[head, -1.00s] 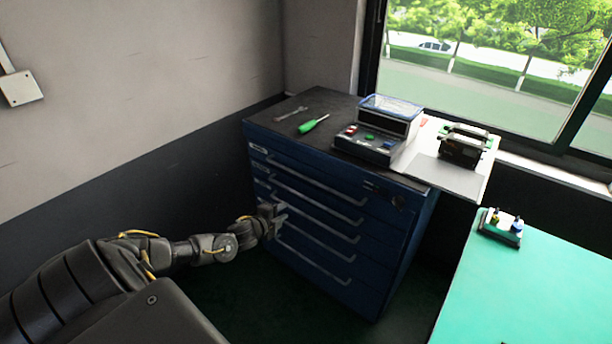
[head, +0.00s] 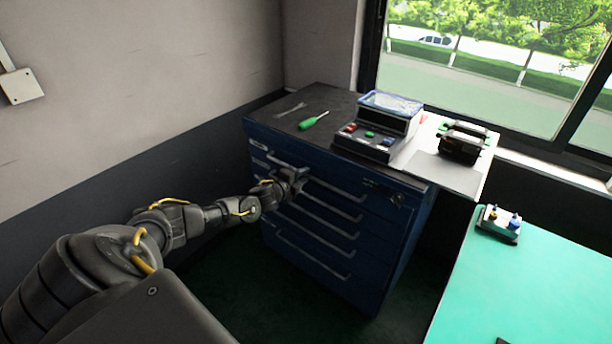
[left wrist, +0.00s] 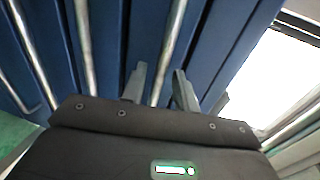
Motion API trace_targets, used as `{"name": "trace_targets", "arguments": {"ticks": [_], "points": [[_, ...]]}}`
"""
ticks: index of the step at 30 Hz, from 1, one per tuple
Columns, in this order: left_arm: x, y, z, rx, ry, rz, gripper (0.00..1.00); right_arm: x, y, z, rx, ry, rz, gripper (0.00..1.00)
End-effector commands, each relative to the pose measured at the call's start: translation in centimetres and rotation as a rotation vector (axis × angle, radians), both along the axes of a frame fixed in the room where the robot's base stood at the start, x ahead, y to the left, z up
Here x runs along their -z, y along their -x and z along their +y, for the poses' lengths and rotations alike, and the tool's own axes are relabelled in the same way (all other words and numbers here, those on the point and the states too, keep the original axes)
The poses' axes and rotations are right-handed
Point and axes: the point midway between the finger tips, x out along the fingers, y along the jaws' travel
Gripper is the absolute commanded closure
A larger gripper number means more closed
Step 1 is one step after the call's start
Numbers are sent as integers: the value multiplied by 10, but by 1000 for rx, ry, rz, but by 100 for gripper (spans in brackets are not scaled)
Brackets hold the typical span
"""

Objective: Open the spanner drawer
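The blue drawer cabinet (head: 385,245) stands against the wall, with several drawers and long bar handles on its front. All its drawers look shut. The labels are too small to read, so I cannot tell which is the spanner drawer. My left gripper (head: 298,178) is at the cabinet front, by the upper handle (head: 340,192), and hides part of it. In the left wrist view my left gripper (left wrist: 160,78) is open, with a handle bar (left wrist: 172,45) running between its two fingers; gaps show beside the bar. My right gripper is not in view.
On the cabinet top lie a spanner (head: 291,110), a green screwdriver (head: 313,121) and a control box (head: 375,140). A black device (head: 462,145) sits on a white board at right. A green table (head: 530,290) stands front right. Dark floor is clear before the cabinet.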

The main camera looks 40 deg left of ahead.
Motion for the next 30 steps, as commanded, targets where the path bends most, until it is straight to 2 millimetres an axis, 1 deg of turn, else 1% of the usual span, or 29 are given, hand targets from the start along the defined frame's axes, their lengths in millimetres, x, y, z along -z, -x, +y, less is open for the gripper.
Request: {"name": "trace_targets", "arguments": {"ticks": [3,6,15,16,21,23,30], "points": [[2,-11,0,0,0,0,70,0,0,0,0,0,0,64],[4,-16,0,0,0,0,70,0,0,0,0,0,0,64],[4,-18,0,0,0,1,70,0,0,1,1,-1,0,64],[4,-18,0,0,0,1,71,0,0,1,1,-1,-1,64],[4,-18,0,0,0,1,94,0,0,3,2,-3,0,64],[4,-18,0,0,0,1,100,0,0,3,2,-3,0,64],[4,-18,0,0,0,1,100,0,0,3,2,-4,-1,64]]}}
